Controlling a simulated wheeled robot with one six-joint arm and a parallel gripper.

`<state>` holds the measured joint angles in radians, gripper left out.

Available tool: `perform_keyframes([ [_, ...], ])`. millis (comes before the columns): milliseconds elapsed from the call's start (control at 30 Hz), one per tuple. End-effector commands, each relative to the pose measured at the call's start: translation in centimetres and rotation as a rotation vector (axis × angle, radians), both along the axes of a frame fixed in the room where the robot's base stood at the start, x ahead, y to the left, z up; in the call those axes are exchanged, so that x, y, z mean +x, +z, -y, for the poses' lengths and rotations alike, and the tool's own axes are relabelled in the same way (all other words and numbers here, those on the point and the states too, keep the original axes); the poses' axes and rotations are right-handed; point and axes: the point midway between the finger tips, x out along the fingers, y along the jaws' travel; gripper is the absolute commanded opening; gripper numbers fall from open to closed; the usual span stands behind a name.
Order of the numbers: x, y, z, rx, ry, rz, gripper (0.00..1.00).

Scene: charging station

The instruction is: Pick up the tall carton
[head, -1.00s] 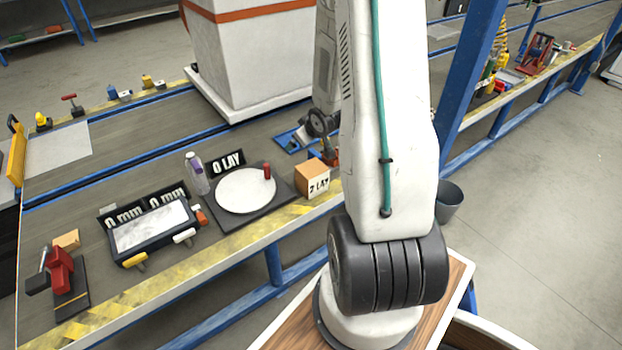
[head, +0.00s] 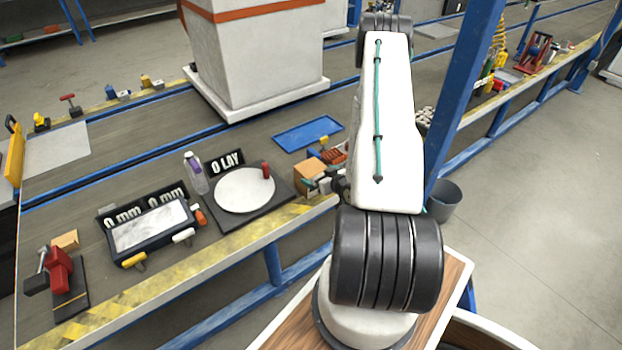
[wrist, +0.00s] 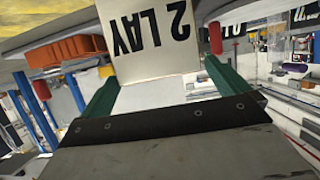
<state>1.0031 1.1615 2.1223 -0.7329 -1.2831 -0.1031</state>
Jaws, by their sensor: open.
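The brown carton (head: 309,168) stands on the workbench near its front edge, right of the round white plate. In the wrist view its pale face (wrist: 120,65) with upside-down "2 LAY" lettering fills the top middle. My gripper (head: 326,184) is at the carton's front right side in the head view and hides part of it. In the wrist view my open gripper (wrist: 161,75) has a green finger on each side of the carton's lower part in the picture. I cannot tell whether the fingers touch it or how far they reach around it.
A round white plate (head: 244,192) on a dark base with a red peg lies left of the carton. A bottle (head: 196,174) stands behind it. A blue tray (head: 308,133) lies behind the carton. A blue post (head: 468,85) rises right of my arm.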

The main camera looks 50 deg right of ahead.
Motion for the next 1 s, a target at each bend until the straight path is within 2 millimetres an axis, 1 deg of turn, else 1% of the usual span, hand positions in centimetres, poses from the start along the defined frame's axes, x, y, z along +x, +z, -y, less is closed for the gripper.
perform_keyframes([
  [33,0.5,-0.2,0.1,0.000,0.002,0.000,1.00],
  [233,1.7,-1.0,0.4,0.000,0.001,0.000,1.00],
  [400,3.8,-2.5,1.1,0.000,0.002,0.000,1.00],
  [500,4.9,-2.9,1.3,-0.001,0.001,0.000,1.00],
  [600,5.3,-3.1,1.5,0.000,0.000,0.000,1.00],
  [800,5.4,-3.1,1.5,0.000,0.000,-0.001,1.00],
  [833,5.4,-3.1,1.5,0.000,0.000,-0.001,0.94],
  [867,5.4,-3.1,1.5,0.000,0.000,-0.001,0.86],
  [900,5.4,-3.1,1.5,0.000,0.000,-0.001,0.75],
  [967,5.4,-3.1,1.5,0.000,0.000,-0.001,0.58],
  [1000,5.4,-3.1,1.5,0.000,0.000,-0.001,0.57],
])
